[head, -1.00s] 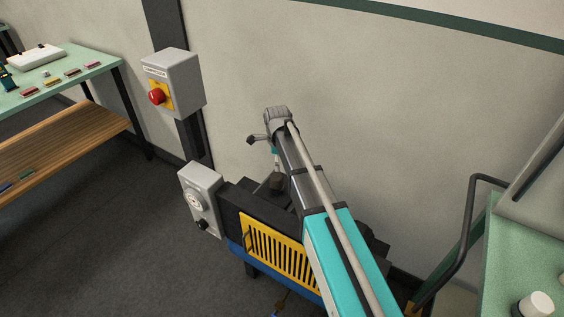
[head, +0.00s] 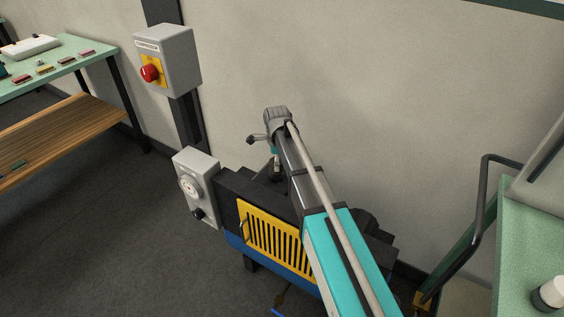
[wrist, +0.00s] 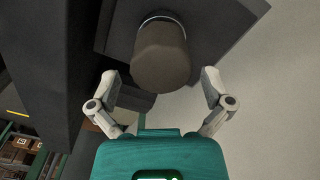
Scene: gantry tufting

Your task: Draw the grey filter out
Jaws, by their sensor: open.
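A grey-brown round cap or cylinder (wrist: 162,55) sits at the top middle of the wrist view, attached to a dark plate; I cannot tell for sure if it is the grey filter. My gripper (wrist: 160,76) is open, with one pale finger on each side of it and visible gaps. The fingers look apart from it, and nothing is held. In the head view my gripper (head: 275,163) points down over the dark machine (head: 232,187), close behind its top edge. My own arm covers part of the machine, and the cap is mostly hidden there.
The machine has a yellow slotted grille (head: 270,240) in front and a grey dial box (head: 196,187) at its left. A control box (head: 168,58) with a red button is on the post. A green bench (head: 535,245) with a dark rail (head: 484,200) stands right. The left floor is clear.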

